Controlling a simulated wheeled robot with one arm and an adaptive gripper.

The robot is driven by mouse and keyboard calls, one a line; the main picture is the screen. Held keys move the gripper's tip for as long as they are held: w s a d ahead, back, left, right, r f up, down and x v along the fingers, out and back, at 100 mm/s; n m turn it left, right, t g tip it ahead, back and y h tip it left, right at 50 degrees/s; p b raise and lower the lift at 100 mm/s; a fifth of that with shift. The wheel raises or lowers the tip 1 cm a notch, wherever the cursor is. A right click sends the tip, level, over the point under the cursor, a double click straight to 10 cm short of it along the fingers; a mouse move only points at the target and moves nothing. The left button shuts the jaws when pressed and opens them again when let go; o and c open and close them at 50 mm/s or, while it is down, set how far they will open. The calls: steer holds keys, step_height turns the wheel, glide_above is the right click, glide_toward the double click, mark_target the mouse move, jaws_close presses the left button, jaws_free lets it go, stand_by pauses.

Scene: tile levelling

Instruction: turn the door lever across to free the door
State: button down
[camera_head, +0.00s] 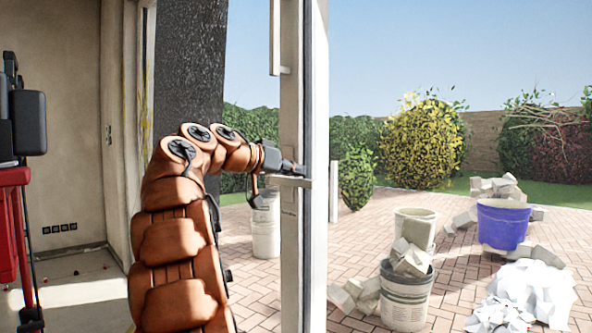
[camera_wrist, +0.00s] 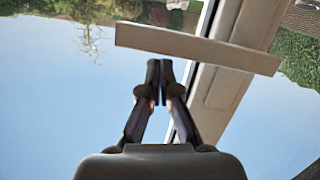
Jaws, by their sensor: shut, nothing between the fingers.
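The door lever (camera_head: 290,182) is a pale flat bar on the narrow light door frame (camera_head: 291,110). It lies roughly level across the frame in the head view. In the wrist view the lever (camera_wrist: 215,52) crosses slantwise just beyond the fingertips. My gripper (camera_head: 298,168) is right beside the lever, slightly above it in the head view. In the wrist view my gripper (camera_wrist: 160,66) has its two dark fingers together, with nothing between them. The tips come up to the lever's near edge; I cannot tell whether they touch it.
A vertical pale bar (camera_head: 275,38) is higher on the frame, and another (camera_head: 334,191) stands to its right. Outside are a blue tub (camera_head: 503,222), grey buckets (camera_head: 405,300) with rubble, and paving. A red stand (camera_head: 14,225) is at the left edge.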

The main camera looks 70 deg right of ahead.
steer(key=w+a+r+p, duration=0.3)
steer(key=a+r, duration=0.3)
steer(key=a, duration=0.2)
steer(key=shift+w+a+p, duration=0.35)
steer(key=shift+w+a, duration=0.05)
steer(key=shift+w, duration=0.45)
steer(key=w+a+f+n+t+y+p, duration=0.25)
steer(key=a+n+p, duration=0.25)
steer(key=a+p, duration=0.3)
steer(key=w+a+f+n+t+y+p, duration=0.2)
steer(key=w+a+n+p, duration=0.15)
steer(key=a+p, duration=0.35)
steer(key=w+a+f+n+t+y+p, duration=0.25)
steer(key=a+n+p, duration=0.25)
steer(key=a+p, duration=0.3)
steer(key=s+a+f+n+y+p, duration=0.1)
steer(key=s+a+n+y+p, duration=0.2)
steer(key=a, duration=1)
steer(key=s+a+f+n+y+p, duration=0.2)
steer(key=s+a+n+p, duration=0.3)
steer(key=s+a+p, duration=0.4)
steer(key=a+p, duration=0.2)
steer(key=a, duration=0.2)
steer(key=shift+s+a+g+y+p, duration=0.3)
steer(key=shift+s+a+y+p, duration=0.05)
steer(key=shift+s+y, duration=0.05)
